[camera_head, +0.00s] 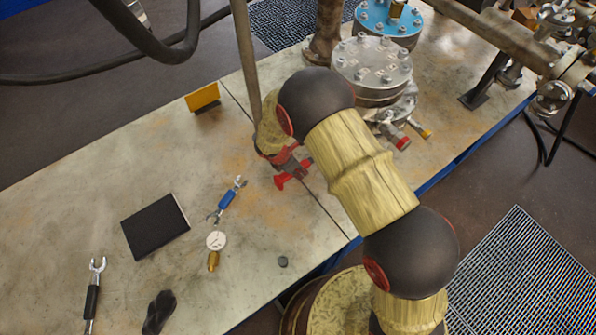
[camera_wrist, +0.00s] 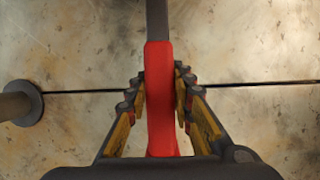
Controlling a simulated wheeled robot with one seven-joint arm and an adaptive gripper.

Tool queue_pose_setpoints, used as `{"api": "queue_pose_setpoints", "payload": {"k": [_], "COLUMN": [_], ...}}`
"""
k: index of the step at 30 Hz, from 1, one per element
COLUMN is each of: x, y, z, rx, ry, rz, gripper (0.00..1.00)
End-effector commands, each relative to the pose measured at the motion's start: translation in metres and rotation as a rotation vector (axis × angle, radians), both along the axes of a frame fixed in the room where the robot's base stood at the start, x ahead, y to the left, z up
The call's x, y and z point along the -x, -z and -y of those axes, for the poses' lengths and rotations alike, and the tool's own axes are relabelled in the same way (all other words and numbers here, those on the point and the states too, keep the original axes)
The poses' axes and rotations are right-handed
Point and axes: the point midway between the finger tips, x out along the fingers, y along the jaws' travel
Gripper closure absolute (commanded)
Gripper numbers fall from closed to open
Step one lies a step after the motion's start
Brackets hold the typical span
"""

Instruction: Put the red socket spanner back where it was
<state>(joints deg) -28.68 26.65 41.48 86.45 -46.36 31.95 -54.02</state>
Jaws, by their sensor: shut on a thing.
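The red socket spanner (camera_wrist: 158,70) runs up the middle of the wrist view, its red handle between my fingers and a dark grey shaft at the top. My gripper (camera_wrist: 158,98) is shut on the red handle, with a finger on each side. In the head view my gripper (camera_head: 284,160) is low over the bench by a dark seam, and red parts of the spanner (camera_head: 290,179) show below it. My wrist and arm hide much of it there. I cannot tell whether the spanner touches the bench.
Flanged vessels (camera_head: 372,66) stand to the right. A post rises beside my gripper.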

Motion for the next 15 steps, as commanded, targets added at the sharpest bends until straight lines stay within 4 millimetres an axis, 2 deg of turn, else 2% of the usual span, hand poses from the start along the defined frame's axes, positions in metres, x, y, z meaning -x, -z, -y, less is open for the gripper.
{"api": "queue_pose_setpoints", "payload": {"k": [10,11,15], "x": [-0.0013,-0.0007,-0.0006], "y": [0.0009,0.0009,0.0006], "z": [-0.0007,-0.0004,-0.0004], "rx": [-0.002,-0.001,-0.001], "ry": [-0.001,-0.001,-0.001], "rz": [0.002,0.002,0.002], "gripper": [1.00,0.75,0.67]}}
